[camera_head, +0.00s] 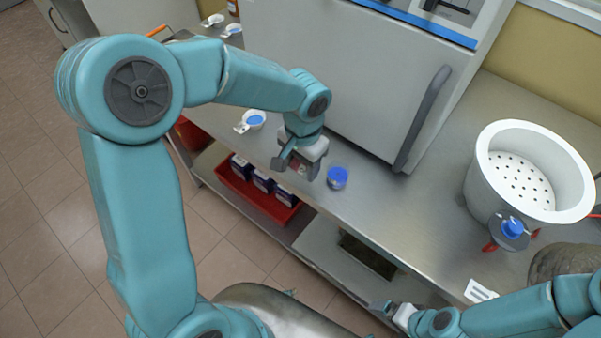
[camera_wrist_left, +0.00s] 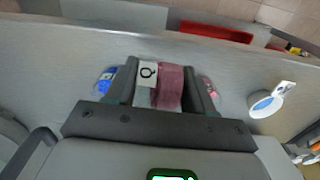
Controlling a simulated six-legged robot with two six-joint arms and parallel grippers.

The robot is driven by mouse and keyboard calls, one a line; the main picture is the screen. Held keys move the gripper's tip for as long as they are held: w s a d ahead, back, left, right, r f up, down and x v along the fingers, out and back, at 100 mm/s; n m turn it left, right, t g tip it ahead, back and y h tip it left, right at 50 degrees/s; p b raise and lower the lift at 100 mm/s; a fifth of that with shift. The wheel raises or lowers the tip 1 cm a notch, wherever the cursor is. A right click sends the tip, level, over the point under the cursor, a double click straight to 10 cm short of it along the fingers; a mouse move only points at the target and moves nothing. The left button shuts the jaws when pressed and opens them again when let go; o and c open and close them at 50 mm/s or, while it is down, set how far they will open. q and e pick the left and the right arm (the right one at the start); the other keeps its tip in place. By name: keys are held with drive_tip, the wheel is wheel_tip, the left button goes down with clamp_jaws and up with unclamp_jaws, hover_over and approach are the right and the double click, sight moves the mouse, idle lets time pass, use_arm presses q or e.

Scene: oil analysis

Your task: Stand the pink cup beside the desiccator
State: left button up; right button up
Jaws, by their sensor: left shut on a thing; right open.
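My left gripper (camera_head: 298,168) is shut on a pink thing (camera_wrist_left: 168,88), which I take to be the pink cup, just above the bench edge. A white tag with a dark letter, like a Q, shows beside the pink in the left wrist view. The fingers hide much of it, and a pinkish patch shows past the right-hand finger. The desiccator, seemingly the white tub (camera_head: 480,190) with a perforated plate inside, stands open on the bench at right, well apart from the held thing. My right gripper (camera_head: 390,309) is open and empty near the bench's front edge.
A blue-topped small vessel (camera_head: 337,178) stands just right of my left gripper. A white cup with blue contents (camera_head: 254,119) stands to its left. A blue-knobbed lid (camera_head: 512,228) is at the tub's front. A large grey oven (camera_head: 330,75) stands behind. Bench between vessel and tub is clear.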

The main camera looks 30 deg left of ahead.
sight(301, 183)
use_arm(q)
wheel_tip(301, 183, down, 4)
drive_tip(key=shift+s+r, duration=0.15)
drive_tip(key=shift+r, duration=0.05)
drive_tip(key=shift+w+f, duration=0.2)
drive_tip(key=shift+f, duration=0.3)
drive_tip(key=shift+s, duration=0.1)
drive_tip(key=o, duration=0.6)
drive_tip(key=shift+f+b, duration=0.15)
drive_tip(key=shift+b, duration=0.2)
drive_tip(key=o, duration=0.5)
drive_tip(key=shift+c, duration=0.2)
